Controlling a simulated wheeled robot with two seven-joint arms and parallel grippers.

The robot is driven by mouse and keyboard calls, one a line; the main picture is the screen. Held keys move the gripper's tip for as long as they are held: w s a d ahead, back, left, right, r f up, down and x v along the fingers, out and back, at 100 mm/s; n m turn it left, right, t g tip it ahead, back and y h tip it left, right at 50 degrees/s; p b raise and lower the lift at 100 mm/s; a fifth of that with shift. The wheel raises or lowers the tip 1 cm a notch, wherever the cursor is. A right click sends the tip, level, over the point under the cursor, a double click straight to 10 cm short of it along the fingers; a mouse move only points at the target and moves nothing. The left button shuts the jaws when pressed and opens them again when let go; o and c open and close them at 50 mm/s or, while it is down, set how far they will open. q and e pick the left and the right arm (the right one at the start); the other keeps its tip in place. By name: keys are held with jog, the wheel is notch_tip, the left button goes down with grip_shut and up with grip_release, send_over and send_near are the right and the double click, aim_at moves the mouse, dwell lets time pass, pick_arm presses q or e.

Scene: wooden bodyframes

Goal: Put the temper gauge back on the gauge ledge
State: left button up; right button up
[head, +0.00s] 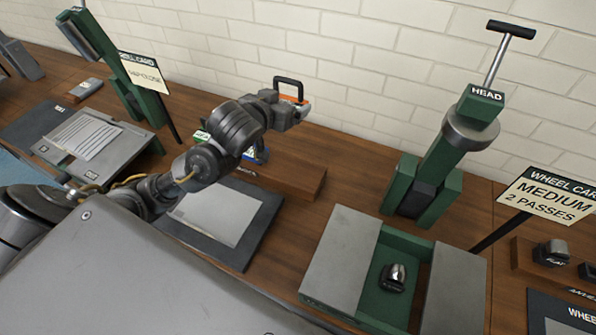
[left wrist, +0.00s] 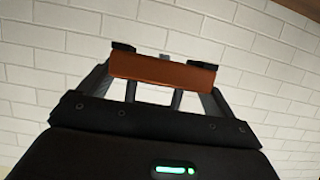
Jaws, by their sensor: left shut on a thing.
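My left gripper (head: 291,99) is raised above the back of the bench, in front of the brick wall. It is shut on the temper gauge (left wrist: 162,71), which shows as an orange-brown bar between the fingertips in the left wrist view. In the head view only a small orange part of the gauge (head: 293,99) shows, beside a black loop. The gauge is clear of the bench. A low wooden ledge (head: 300,180), seemingly the gauge ledge, lies below the gripper; my arm hides its left part and most of its label. My right gripper is out of view.
A blue item (head: 256,153) stands by the ledge behind my arm. A dark mat with a grey sheet (head: 215,213) lies in front. Right are a green press marked HEAD (head: 440,150), a green-and-grey fixture (head: 340,262) and a wheel card (head: 550,195). Another green press (head: 115,70) is left.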

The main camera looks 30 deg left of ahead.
pick_arm(q)
jog(key=shift+s+a+f, duration=0.4)
jog(key=shift+a, duration=0.25)
jog(key=shift+s+a+f, duration=0.2)
jog(key=shift+f, duration=0.05)
jog(key=s+f+m+h, duration=0.45)
jog(key=s+f, duration=0.35)
jog(key=s, duration=0.3)
jog(key=b, duration=0.7)
send_over(295, 173)
jog(key=s, duration=0.2)
jog(key=shift+g+h, duration=0.3)
jog(key=shift+h, duration=0.05)
jog(key=f, duration=0.7)
jog(key=shift+w+a+f, duration=0.25)
jog(key=shift+f, duration=0.15)
jog(key=shift+w+d+f+b, duration=0.15)
jog(key=shift+w+f+b, duration=0.2)
jog(key=shift+w+f, duration=0.2)
jog(key=shift+w+d+f+b, duration=0.15)
jog(key=shift+f+b, duration=0.25)
jog(key=shift+f, duration=1.45)
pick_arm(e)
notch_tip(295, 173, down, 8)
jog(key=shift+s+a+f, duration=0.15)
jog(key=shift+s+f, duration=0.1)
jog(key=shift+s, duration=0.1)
